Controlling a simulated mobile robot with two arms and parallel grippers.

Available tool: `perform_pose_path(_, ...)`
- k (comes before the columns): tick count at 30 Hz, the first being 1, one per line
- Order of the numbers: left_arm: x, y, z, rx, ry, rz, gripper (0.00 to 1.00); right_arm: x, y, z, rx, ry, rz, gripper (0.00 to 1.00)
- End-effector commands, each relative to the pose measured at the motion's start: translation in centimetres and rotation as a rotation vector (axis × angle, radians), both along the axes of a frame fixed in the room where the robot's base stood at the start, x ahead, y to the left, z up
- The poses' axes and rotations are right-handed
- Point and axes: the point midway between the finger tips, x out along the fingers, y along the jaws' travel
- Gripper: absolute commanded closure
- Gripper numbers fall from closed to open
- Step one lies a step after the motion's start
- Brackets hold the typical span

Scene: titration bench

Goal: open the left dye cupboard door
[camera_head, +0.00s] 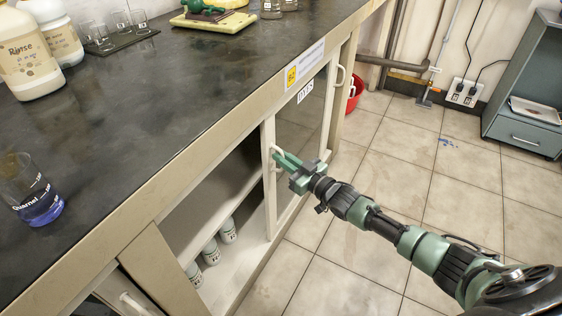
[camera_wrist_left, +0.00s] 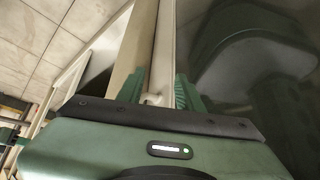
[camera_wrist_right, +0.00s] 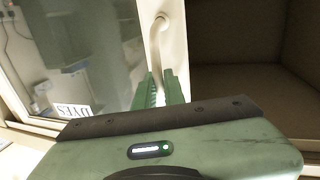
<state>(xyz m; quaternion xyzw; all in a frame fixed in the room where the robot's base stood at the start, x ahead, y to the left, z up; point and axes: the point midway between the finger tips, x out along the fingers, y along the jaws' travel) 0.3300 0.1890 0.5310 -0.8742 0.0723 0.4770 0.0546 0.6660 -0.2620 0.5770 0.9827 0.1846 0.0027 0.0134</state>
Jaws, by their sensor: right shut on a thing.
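The left dye cupboard door (camera_head: 270,190) is a pale-framed door with a grey see-through panel. It stands right of a wide gap that shows the cupboard's inside. My right gripper (camera_head: 284,160) is shut on the pale curved handle (camera_head: 274,153) at the door's left edge. In the right wrist view, the handle (camera_wrist_right: 158,30) runs down between the fingertips (camera_wrist_right: 160,85), with dark open space right of the frame. My left gripper is outside the head view. In the left wrist view its fingers (camera_wrist_left: 160,92) are apart, either side of a pale handle or frame part (camera_wrist_left: 153,98).
White bottles (camera_head: 228,230) stand inside the cupboard. A beaker of blue liquid (camera_head: 38,203) and rinse bottles (camera_head: 27,58) are on the dark worktop. A red bucket (camera_head: 354,92) is on the floor beyond the door.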

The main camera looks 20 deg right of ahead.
Motion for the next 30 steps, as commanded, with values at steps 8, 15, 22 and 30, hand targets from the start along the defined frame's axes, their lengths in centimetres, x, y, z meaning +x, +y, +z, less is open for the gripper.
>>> perform_pose_path(8,0.1,0.0,0.0,-0.001,-0.004,0.0,0.64,0.0,-0.1,0.0,-0.001,0.002,-0.002,1.0)
perform_pose_path(15,0.1,0.0,0.1,-0.001,-0.004,0.0,0.64,0.0,-0.1,0.0,0.0,0.001,-0.001,0.68)
perform_pose_path(22,0.1,0.0,0.1,-0.001,-0.003,0.0,0.64,-0.1,-0.1,0.0,0.0,0.001,0.0,0.68)
perform_pose_path(30,-3.5,1.1,-0.9,0.032,0.159,0.014,0.64,-2.3,-1.0,0.1,-0.002,0.002,0.0,0.68)
